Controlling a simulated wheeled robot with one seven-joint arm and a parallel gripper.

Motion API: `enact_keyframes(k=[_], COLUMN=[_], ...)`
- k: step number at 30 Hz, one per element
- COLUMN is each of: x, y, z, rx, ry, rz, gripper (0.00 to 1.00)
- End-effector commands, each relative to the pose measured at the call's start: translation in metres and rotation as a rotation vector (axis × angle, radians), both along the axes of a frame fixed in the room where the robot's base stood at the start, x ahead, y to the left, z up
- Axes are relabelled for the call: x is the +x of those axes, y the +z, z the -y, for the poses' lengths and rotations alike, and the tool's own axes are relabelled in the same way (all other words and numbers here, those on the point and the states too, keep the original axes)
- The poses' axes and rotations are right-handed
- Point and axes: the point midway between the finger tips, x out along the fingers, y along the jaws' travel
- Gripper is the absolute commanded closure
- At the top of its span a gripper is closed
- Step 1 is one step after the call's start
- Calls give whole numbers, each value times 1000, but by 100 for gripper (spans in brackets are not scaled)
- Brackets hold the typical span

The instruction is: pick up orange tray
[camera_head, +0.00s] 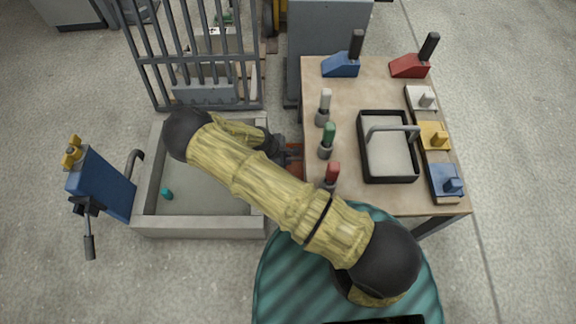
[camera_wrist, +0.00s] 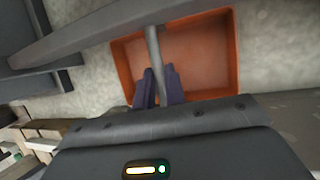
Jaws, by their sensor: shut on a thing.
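The orange tray (camera_wrist: 205,55) fills the upper middle of the wrist view, with a thin grey handle bar (camera_wrist: 153,50) across it. My gripper (camera_wrist: 160,82) has its two dark fingers on either side of that bar, shut on the handle. In the head view only a small part of the orange tray (camera_head: 295,153) shows, between the grey mould basin and the workbench; my arm hides most of it. The fingertips are not clear in the head view.
A blue stand (camera_head: 100,185) is at far left. Open floor surrounds them.

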Motion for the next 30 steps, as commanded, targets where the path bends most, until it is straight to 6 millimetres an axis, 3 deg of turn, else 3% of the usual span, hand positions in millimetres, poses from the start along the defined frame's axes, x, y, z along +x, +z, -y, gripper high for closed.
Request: enact_keyframes(k=[5, 11, 21, 30], x=[0, 1, 1, 0], y=[6, 33, 122, 184], z=[0, -1, -1, 0], rx=[1, 2, 2, 1], ry=[-1, -1, -1, 0], rz=[0, 2, 2, 0], gripper=[100, 100, 100, 100])
